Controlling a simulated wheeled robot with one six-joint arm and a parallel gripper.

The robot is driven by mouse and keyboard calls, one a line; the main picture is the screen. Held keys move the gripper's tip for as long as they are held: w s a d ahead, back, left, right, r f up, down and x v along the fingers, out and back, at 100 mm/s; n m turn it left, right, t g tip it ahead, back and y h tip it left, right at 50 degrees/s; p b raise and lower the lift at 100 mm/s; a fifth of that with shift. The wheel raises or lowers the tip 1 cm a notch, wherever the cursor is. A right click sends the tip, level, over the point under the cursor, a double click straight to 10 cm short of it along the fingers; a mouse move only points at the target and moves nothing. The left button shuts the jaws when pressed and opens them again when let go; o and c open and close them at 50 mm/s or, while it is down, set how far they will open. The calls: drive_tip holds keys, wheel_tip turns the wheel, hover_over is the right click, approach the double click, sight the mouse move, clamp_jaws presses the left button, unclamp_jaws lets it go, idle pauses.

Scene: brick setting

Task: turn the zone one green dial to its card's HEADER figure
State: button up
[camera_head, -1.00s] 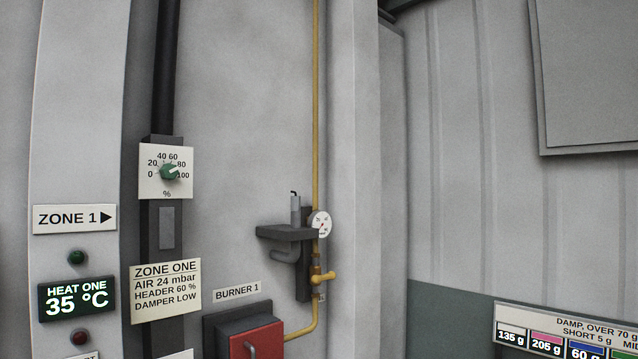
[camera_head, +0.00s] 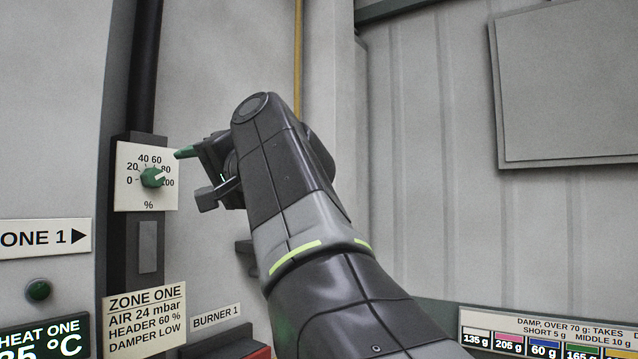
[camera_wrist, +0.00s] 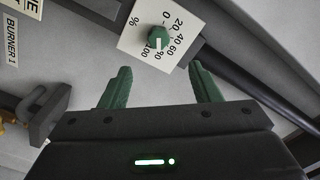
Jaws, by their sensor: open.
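The zone one green dial (camera_head: 152,177) sits on a white scale plate (camera_head: 132,192) marked 0 to 100 %. Its white mark points right, about at 80. In the wrist view the dial (camera_wrist: 157,38) lies ahead of the fingertips, roughly centred between them. The zone one card (camera_head: 145,315) reads AIR 24 mbar, HEADER 60 %, DAMPER LOW. My gripper (camera_head: 194,168) is open and empty, just right of the dial and apart from it. Both green fingers show in the wrist view (camera_wrist: 159,78).
A heat display (camera_head: 45,340) and a green lamp (camera_head: 38,290) are at lower left. The yellow gas pipe (camera_head: 298,60) runs behind my arm, which hides most of the gauge and valve. A dark bracket (camera_wrist: 45,115) is left of my fingers in the wrist view.

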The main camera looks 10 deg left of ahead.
sight(157, 178)
drive_tip(key=p+x, duration=0.4)
drive_tip(key=x, duration=0.9)
drive_tip(key=shift+w, duration=0.15)
drive_tip(key=shift+f, duration=0.1)
drive_tip(key=c, duration=1)
drive_tip(key=n+b, duration=0.2)
drive_tip(key=shift+f+n, duration=0.2)
drive_tip(key=shift+n, duration=0.2)
drive_tip(key=n+b, duration=0.2)
drive_tip(key=n, duration=0.2)
drive_tip(key=shift+r+n, duration=0.1)
drive_tip(key=shift+n, duration=0.5)
